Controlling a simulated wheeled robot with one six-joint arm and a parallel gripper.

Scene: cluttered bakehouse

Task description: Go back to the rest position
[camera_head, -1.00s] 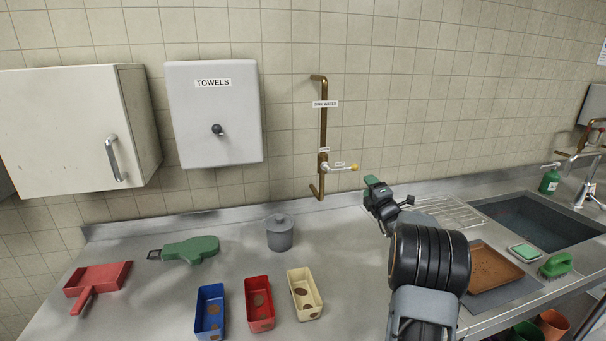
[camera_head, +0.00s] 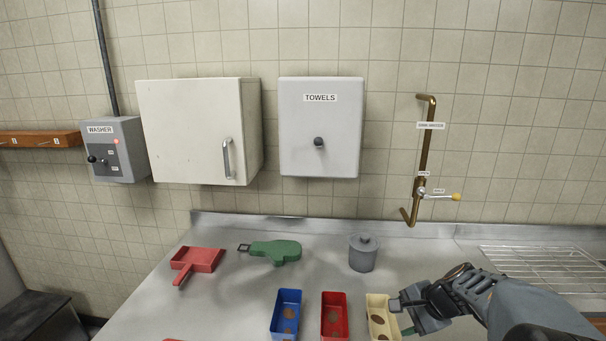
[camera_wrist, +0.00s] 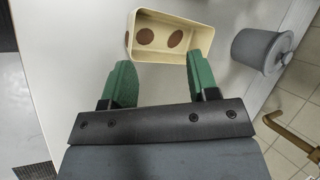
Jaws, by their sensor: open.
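My gripper (camera_head: 408,312) reaches in from the lower right in the head view, close to the cream bin (camera_head: 377,318) on the steel counter. In the wrist view my gripper (camera_wrist: 155,82) has its two green fingers spread apart with nothing between them. The cream bin (camera_wrist: 205,37) lies just beyond the fingertips there, with brown round spots inside. I cannot tell whether a finger touches the bin.
A blue bin (camera_head: 286,315) and a red bin (camera_head: 334,316) stand left of the cream bin. A grey lidded pot (camera_head: 363,254), a green tool (camera_head: 272,251) and a red dustpan (camera_head: 197,260) lie behind. A wire rack (camera_head: 540,265) is at right.

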